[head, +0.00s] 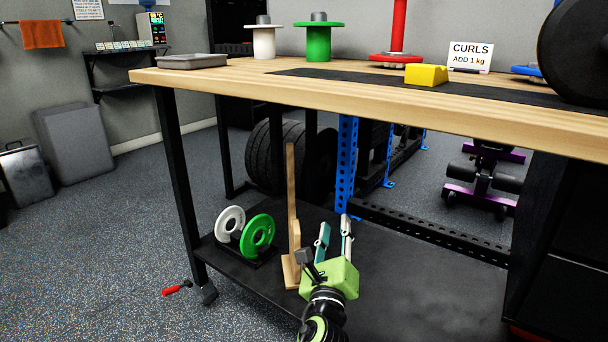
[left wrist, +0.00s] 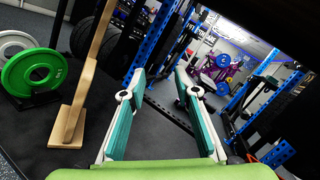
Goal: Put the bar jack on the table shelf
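A pale wooden upright piece with a foot and a short block (head: 292,225), which looks like the bar jack, stands on the black lower shelf (head: 420,290) of the table. In the left wrist view the wooden piece (left wrist: 88,80) is to the left of the fingers, apart from them. My left gripper (head: 334,236), green with teal finger pads, is low over the shelf, just right of the wooden piece. Its fingers (left wrist: 160,76) are spread, with nothing between them. My right gripper is out of view.
A white and a green plate (head: 258,235) stand in a rack on the shelf's left. The wooden tabletop (head: 240,78) overhangs, with a table leg (head: 180,180) at left. A red-handled object (head: 177,288) lies on the floor. The shelf's right part is bare.

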